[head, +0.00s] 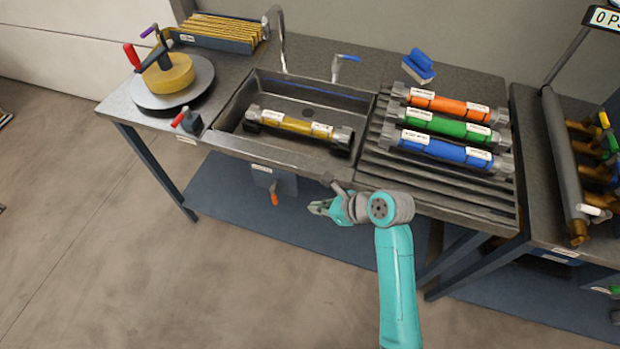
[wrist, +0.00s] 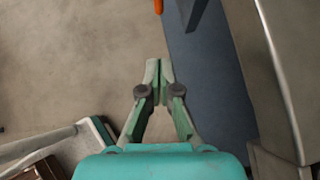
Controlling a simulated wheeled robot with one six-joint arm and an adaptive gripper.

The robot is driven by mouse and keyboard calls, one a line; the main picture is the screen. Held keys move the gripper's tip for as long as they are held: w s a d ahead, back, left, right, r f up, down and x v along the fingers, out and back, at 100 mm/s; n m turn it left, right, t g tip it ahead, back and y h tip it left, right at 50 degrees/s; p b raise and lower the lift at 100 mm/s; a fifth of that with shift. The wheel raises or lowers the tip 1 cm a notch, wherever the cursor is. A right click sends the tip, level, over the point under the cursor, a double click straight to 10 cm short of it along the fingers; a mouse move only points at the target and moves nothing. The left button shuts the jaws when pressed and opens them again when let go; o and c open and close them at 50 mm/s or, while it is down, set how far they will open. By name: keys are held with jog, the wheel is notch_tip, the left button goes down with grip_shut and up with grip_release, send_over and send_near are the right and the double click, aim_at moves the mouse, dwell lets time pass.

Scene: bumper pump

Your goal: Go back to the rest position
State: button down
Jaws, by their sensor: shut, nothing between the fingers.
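My teal gripper (head: 322,208) is in front of the sink bench, below the level of its front edge and apart from it. In the wrist view my gripper (wrist: 159,66) has its fingertips together with nothing between them, over the floor. A yellow-banded cylinder (head: 297,124) lies in the sink basin (head: 232,112). Orange (head: 448,104), green (head: 446,126) and blue (head: 444,149) cylinders lie side by side on the ribbed drainboard (head: 440,191).
The bench front edge runs close behind my gripper. An orange-handled lever (head: 274,197) hangs under the sink. A round grey plate (head: 200,85) with a yellow drum (head: 169,75) stands at the left. A blue brush (head: 418,66) lies at the back. The floor (head: 130,260) at the left is clear.

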jog(key=shift+s, duration=0.1)
jog(key=s+d+f+n+t+h, duration=0.3)
jog(key=s+d+f+n, duration=0.15)
jog(key=s, duration=0.55)
jog(key=s+d+f+n+t+h, duration=0.25)
jog(key=s+d+n, duration=0.3)
jog(key=s, duration=0.35)
jog(key=s+d+r+n+t+h, duration=0.1)
jog(key=s+d+r+n+t, duration=0.1)
jog(key=s+r+n, duration=0.5)
jog(key=s+d+r+n+t+h, duration=0.1)
jog(key=s+d+r+n+t, duration=0.1)
jog(key=s+r+n, duration=0.5)
jog(key=s+d+r, duration=0.1)
jog(key=s+r, duration=0.1)
jog(key=s, duration=0.2)
jog(key=shift+s+d, duration=0.2)
jog(key=shift+d, duration=0.2)
